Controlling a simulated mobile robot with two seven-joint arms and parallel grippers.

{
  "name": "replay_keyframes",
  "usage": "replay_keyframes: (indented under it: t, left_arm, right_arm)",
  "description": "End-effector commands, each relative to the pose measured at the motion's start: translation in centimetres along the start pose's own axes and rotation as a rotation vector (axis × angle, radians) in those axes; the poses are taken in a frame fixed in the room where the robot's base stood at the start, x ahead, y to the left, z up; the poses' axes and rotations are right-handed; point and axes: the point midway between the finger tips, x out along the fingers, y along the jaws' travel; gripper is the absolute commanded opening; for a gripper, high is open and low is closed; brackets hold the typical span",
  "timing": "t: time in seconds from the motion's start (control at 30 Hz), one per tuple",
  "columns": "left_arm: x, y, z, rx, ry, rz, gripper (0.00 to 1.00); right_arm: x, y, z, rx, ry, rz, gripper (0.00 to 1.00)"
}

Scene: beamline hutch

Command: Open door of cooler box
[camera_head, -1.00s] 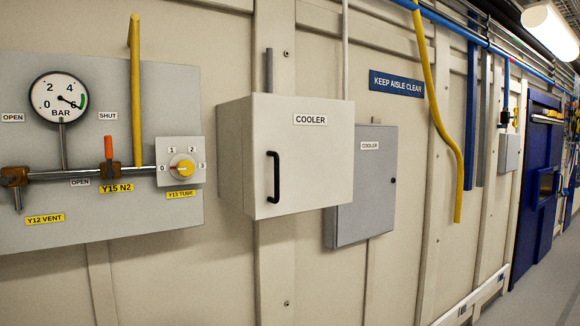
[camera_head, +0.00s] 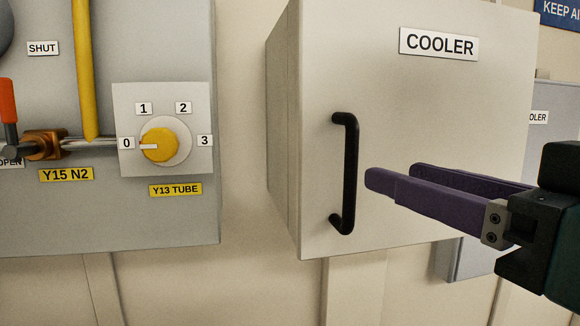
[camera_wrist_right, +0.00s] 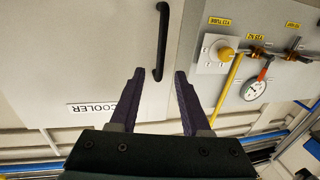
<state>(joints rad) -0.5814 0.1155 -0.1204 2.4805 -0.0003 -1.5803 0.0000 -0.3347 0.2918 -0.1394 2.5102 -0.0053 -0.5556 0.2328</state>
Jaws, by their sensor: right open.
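The cooler box (camera_head: 400,100) is a cream cabinet on the wall with a COOLER label (camera_head: 439,44). Its door is shut. A black vertical bar handle (camera_head: 347,172) stands on the left part of the door; the handle (camera_wrist_right: 161,42) also shows in the right wrist view, upside down, ahead of and between the fingertip lines. My right gripper (camera_head: 392,175) has purple fingers, comes in from the right and is open and empty, just right of the handle and apart from it. It also shows in the right wrist view (camera_wrist_right: 160,75). My left gripper is not in view.
Left of the box is a grey gas panel (camera_head: 160,230) with a yellow knob (camera_head: 160,146), a yellow pipe (camera_head: 86,70) and a red-handled valve (camera_head: 8,100). A second grey cooler cabinet (camera_head: 555,150) is behind at right. Bare wall lies below the box.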

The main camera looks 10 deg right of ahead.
Motion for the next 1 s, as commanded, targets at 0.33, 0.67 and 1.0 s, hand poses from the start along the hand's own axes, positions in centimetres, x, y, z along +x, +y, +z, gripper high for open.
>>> replay_keyframes:
  t: [0.33, 0.67, 1.0]
  left_arm:
    - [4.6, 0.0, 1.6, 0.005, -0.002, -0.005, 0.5]
    - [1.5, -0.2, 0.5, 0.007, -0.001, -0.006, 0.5]
    - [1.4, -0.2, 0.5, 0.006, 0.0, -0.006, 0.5]
  right_arm:
    - [3.8, -0.1, 0.5, -0.002, 0.006, -0.001, 0.47]
    - [8.1, 0.0, -0.2, 0.0, -0.004, 0.0, 0.47]
    - [8.7, -0.1, 0.1, -0.001, -0.003, -0.001, 0.47]
